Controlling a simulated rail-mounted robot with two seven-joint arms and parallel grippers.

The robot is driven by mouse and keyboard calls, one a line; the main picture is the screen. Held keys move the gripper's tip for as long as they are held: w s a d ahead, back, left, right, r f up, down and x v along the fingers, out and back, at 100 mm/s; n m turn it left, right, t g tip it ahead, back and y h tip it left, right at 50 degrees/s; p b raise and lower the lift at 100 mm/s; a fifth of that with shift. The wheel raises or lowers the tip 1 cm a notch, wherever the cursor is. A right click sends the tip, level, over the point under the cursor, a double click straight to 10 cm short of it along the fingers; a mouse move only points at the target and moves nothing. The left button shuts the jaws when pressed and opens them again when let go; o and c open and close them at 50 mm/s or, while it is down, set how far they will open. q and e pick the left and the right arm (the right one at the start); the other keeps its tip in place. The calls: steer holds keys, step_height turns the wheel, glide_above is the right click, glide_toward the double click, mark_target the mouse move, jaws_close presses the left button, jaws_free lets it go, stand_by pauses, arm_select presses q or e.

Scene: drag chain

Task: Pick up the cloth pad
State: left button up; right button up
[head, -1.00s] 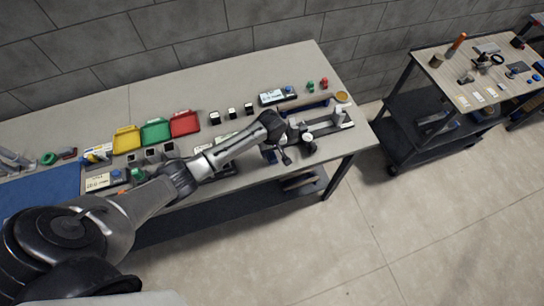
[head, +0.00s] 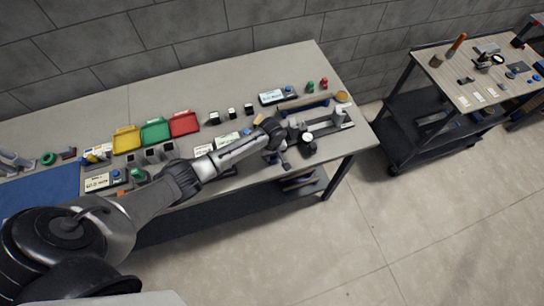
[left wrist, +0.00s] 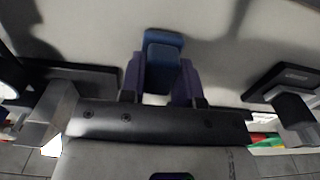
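The cloth pad seems to be the small blue block (left wrist: 163,62) in the left wrist view. It lies between the two dark purple-grey fingers of my left gripper (left wrist: 161,75) and reaches past their tips. The fingers flank it closely, but I cannot tell whether they press on it. In the head view my left gripper (head: 282,156) points down at the front edge of the table, left of a dark fixture. The pad cannot be made out clearly there. My right gripper is not in view.
The dark fixture (head: 337,120) with grey posts stands close right of the gripper. Labelled boxes (head: 228,140) lie to its left. Yellow, green and red bins (head: 155,131) stand farther left. A blue-handled brush (head: 305,104) lies behind. The table's back left is bare.

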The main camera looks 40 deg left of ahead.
arm_select(q)
steer(key=c, duration=0.4)
steer(key=shift+r, duration=0.55)
step_height(320, 180, up, 3)
steer(key=shift+f, duration=0.2)
steer(key=s+d+r, duration=0.1)
steer(key=d+r, duration=0.6)
steer(key=d, duration=0.4)
steer(key=shift+d+r, duration=0.15)
steer(key=shift+d, duration=0.15)
steer(key=shift+s, duration=0.1)
steer(key=o, duration=0.3)
steer(key=shift+c, duration=1.2)
